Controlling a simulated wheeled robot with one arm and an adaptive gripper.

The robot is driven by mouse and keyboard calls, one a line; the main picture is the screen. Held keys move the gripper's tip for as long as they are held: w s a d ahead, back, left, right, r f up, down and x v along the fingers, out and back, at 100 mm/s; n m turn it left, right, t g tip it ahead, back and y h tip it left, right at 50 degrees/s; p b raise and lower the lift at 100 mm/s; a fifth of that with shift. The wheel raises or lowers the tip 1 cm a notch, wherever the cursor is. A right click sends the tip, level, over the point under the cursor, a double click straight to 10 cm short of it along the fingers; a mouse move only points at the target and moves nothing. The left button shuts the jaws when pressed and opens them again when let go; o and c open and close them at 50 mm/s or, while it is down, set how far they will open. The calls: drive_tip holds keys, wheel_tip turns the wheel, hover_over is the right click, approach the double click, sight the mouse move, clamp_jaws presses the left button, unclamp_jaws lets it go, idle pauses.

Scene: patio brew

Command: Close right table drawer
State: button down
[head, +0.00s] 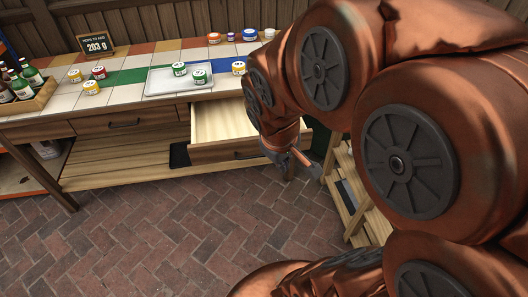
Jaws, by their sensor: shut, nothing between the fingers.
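The right table drawer (222,152) is pulled open below the tiled table (125,98). Its pale wooden inside shows and looks empty where I can see it. Its dark handle is on the front panel. My gripper (302,162) is at the right end of the drawer front, with its fingers pointing down and right. It is shut and holds nothing. My arm hides the drawer's right rear part, and I cannot tell whether the gripper touches the front. The left table drawer (124,122) is shut.
A metal tray (160,82) with jars stands on the tabletop, with more jars around it. A wooden crate of bottles (30,100) is at the left. A slatted wooden rack (350,200) stands right of the drawer. The brick floor (180,230) in front is clear.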

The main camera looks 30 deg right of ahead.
drive_tip(key=w+d+f+n+t+h+b, duration=0.1)
drive_tip(key=w+d+f+n+t+b, duration=0.4)
drive_tip(key=w+d, duration=0.45)
drive_tip(key=w+d+f+n+t+b, duration=0.3)
drive_tip(key=w+d+f+n+b, duration=0.2)
drive_tip(key=w+d+f+b, duration=0.35)
wheel_tip(320, 180, down, 9)
drive_tip(key=d+n+t+y+b, duration=0.1)
drive_tip(key=n+t+y+b, duration=0.45)
drive_tip(key=n+b, duration=0.25)
drive_tip(key=s+a+f+n+t+y+b, duration=0.2)
drive_tip(key=s+a+n+y+b, duration=0.15)
drive_tip(key=s+y, duration=0.2)
drive_tip(key=shift+m+g, duration=0.25)
drive_tip(key=shift+m, duration=0.1)
drive_tip(key=shift+w+a+r+b, duration=0.1)
drive_tip(key=shift+w+a+b, duration=0.2)
drive_tip(key=shift+w, duration=1.75)
drive_tip(key=shift+w+a+r+b, duration=0.1)
drive_tip(key=shift+w+a+b, duration=0.2)
drive_tip(key=shift+w, duration=1.8)
drive_tip(key=shift+w+a+r+b, duration=0.15)
drive_tip(key=shift+w+b, duration=0.25)
drive_tip(key=shift+w, duration=1.65)
drive_tip(key=shift+f, duration=0.1)
